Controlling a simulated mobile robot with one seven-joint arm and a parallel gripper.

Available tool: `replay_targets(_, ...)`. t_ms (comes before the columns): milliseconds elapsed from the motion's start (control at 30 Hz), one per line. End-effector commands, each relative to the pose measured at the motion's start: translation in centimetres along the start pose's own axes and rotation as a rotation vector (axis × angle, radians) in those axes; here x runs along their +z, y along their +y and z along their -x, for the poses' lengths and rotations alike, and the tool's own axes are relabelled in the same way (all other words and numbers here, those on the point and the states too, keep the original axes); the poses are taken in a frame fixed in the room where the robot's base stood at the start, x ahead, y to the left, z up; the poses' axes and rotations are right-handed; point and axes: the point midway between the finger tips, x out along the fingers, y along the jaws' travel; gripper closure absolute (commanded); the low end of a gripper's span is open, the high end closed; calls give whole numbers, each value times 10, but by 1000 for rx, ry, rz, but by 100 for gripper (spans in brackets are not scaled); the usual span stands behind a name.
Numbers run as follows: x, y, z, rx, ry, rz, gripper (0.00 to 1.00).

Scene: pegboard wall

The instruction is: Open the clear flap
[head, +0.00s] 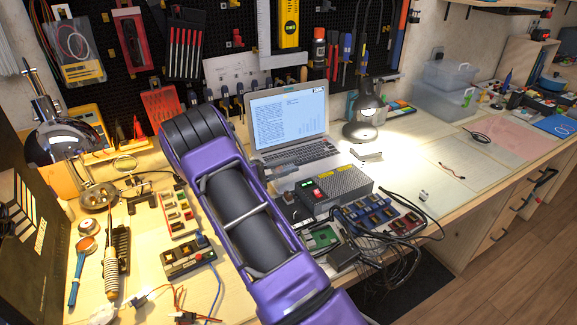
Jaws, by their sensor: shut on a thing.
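I cannot make out a clear flap for certain in the head view. My purple arm crosses the middle of the view from the bottom toward the upper left, hiding part of the bench. My gripper is not visible, so I cannot see what it touches.
An open laptop (291,121) and a lit desk lamp (368,105) stand behind the grey box. Tangled black cables (385,258) and circuit boards (375,218) lie at the bench's front. Tools crowd the left. The bench right of the lamp is mostly clear.

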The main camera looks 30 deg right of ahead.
Motion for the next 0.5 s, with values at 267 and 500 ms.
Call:
replay_targets(267,-7,-3,1,2,1,138,100)
replay_targets(500,-11,-6,1,0,1,263,100)
